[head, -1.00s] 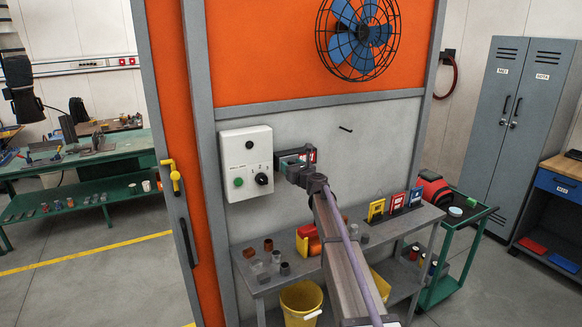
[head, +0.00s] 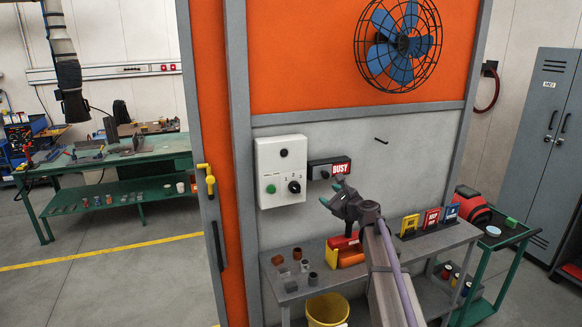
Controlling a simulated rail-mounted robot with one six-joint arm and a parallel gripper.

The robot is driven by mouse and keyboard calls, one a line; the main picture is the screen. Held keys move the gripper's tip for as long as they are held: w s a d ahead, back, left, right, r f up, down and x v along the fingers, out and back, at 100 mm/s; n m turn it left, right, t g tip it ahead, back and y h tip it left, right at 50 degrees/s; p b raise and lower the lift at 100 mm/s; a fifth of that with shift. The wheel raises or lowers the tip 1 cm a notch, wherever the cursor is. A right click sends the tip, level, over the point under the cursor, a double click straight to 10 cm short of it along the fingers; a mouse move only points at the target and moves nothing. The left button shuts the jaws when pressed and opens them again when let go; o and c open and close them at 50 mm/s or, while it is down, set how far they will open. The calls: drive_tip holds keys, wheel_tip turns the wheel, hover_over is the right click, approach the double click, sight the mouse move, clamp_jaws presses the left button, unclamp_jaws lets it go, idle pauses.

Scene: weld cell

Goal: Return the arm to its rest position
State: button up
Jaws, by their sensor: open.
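My gripper (head: 337,196) is at the end of my arm, which reaches up from the lower right of the head view. Its jaws are open and nothing is seen between them. The control box has a green button and a black knob. I cannot tell the exact gap from the gripper to the wall.
A grey bench (head: 308,262) below the gripper holds small cups, a red and yellow item (head: 345,249) and colored sign cards (head: 431,219). A yellow bucket (head: 327,310) stands beneath. A green cart (head: 497,238) is at right. A blue fan (head: 398,46) hangs above.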

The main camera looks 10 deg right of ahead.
drive_tip(key=s+a+f+n+g+b, duration=0.1)
drive_tip(key=s+a+f+n+g, duration=0.25)
drive_tip(key=s+n, duration=0.3)
drive_tip(key=s+a+f+n+g, duration=0.3)
drive_tip(key=s+f+n, duration=0.2)
drive_tip(key=s+n, duration=0.15)
drive_tip(key=s+f+n+g+h+b, duration=0.2)
drive_tip(key=s+f+n, duration=0.4)
drive_tip(key=s, duration=0.8)
drive_tip(key=s+f+n+g+h+b, duration=0.2)
drive_tip(key=s+f+n+g+h, duration=0.3)
drive_tip(key=s, duration=0.9)
drive_tip(key=shift+s+a+f+n+g, duration=0.25)
drive_tip(key=shift+f+n+g, duration=0.3)
drive_tip(key=shift+g, duration=0.3)
